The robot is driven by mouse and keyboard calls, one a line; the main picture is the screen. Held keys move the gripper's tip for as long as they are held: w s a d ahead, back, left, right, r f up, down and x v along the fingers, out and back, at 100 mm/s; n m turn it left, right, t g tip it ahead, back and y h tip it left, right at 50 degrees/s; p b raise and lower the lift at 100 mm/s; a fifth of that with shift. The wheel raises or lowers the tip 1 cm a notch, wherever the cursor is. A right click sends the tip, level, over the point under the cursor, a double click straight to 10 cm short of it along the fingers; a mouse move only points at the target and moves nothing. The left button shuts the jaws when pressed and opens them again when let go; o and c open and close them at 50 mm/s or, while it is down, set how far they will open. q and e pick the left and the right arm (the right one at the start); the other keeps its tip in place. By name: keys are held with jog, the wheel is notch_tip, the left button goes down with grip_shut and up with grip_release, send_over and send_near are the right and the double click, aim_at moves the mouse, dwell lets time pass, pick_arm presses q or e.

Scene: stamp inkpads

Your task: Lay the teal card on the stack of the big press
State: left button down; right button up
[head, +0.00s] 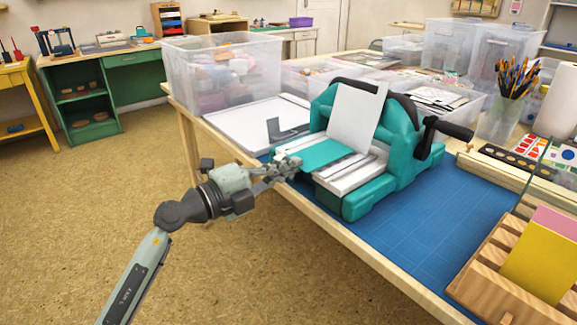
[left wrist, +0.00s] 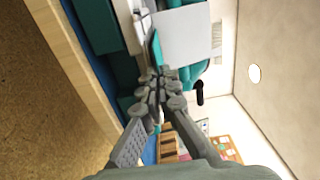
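The big press (head: 375,190) is teal with a black crank on its right and stands on the blue mat. Its white stack (head: 345,180) of layered sheets faces me, and a white sheet (head: 355,115) stands upright behind it. The teal card (head: 322,153) lies flat over the top of the stack; I cannot tell whether it touches. My left gripper (head: 289,166) is at the card's near-left edge. In the left wrist view, its fingers (left wrist: 157,75) are closed together on the card (left wrist: 155,50), seen nearly edge-on. My right gripper is not in view.
A wooden rack (head: 490,270) with yellow and pink cards stands at the front right. A clear bin (head: 222,75) and a white tray (head: 262,122) are left of the press. The blue mat (head: 430,220) is bare right of the press.

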pick_arm(q)
jog(key=shift+f, duration=0.4)
dwell(0.4)
jog(key=c, duration=2.3)
grip_release()
jog(key=o, duration=0.7)
jog(key=shift+c, duration=0.2)
jog(key=p+v, duration=0.1)
jog(key=v, duration=0.4)
